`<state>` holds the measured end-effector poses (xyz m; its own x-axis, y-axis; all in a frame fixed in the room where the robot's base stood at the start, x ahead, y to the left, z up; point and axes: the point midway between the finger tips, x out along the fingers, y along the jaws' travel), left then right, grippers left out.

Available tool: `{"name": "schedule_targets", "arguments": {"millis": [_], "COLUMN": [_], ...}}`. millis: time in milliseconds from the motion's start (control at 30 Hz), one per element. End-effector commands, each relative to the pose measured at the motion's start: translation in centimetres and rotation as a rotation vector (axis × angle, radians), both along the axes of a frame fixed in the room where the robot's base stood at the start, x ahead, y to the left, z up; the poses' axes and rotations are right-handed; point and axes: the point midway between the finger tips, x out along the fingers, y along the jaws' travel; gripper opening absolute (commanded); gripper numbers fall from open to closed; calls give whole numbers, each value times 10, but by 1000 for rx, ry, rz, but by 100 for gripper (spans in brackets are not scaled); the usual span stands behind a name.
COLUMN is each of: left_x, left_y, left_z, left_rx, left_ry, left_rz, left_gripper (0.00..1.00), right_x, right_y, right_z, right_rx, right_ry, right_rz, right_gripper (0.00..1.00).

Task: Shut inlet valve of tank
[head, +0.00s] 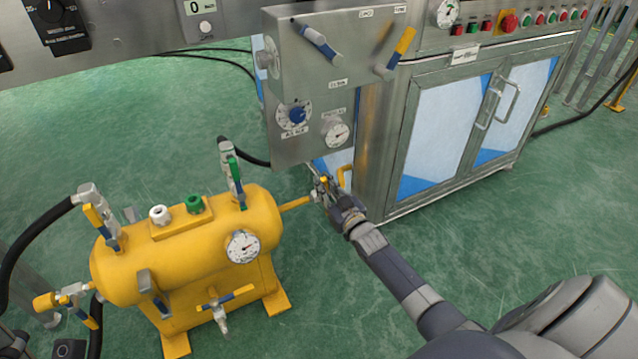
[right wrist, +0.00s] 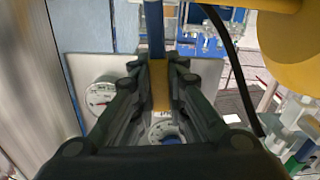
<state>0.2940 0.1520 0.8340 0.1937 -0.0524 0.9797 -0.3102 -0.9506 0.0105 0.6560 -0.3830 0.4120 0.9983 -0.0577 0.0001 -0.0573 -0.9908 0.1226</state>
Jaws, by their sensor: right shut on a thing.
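The yellow tank (head: 190,245) stands on the floor at the left of the head view, with several lever valves on it. A yellow pipe (head: 296,202) runs from its right end to my right gripper (head: 324,190). The gripper and its arm hide most of the valve there. In the right wrist view, the right gripper (right wrist: 160,85) is shut on a lever handle, whose yellow part (right wrist: 160,98) lies between the fingers and whose blue part (right wrist: 153,30) extends beyond them. No label shows which valve is the inlet. My left gripper is not in view.
A grey panel box (head: 305,140) with gauges and two levers hangs above and behind my right gripper. A steel cabinet (head: 400,150) stands just to its right. A black hose (head: 30,240) joins the tank's left side. Green floor (head: 540,220) is clear at the right.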

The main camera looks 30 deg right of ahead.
Motion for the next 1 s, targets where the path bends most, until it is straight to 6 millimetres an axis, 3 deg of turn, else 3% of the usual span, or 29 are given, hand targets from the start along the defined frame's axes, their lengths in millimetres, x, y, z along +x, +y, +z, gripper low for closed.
{"name": "schedule_targets", "arguments": {"millis": [300, 833, 867, 900, 933, 1000], "left_x": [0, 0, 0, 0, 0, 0], "left_y": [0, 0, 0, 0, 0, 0], "left_z": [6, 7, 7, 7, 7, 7], "left_rx": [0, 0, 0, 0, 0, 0], "left_ry": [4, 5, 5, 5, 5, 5], "left_rz": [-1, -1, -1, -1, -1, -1], "left_gripper": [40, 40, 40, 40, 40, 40], "right_x": [-1, -1, -1, -1, -1, -1], "right_y": [-9, -12, -12, -12, -12, -12], "right_z": [0, 0, 0, 0, 0, 0], "right_rx": [118, 147, 147, 147, 146, 144], "right_ry": [-5, -7, -7, -7, -7, -7], "right_rz": [1, -1, -2, -2, -1, -1], "right_gripper": [0, 0, 18, 27, 34, 34]}}
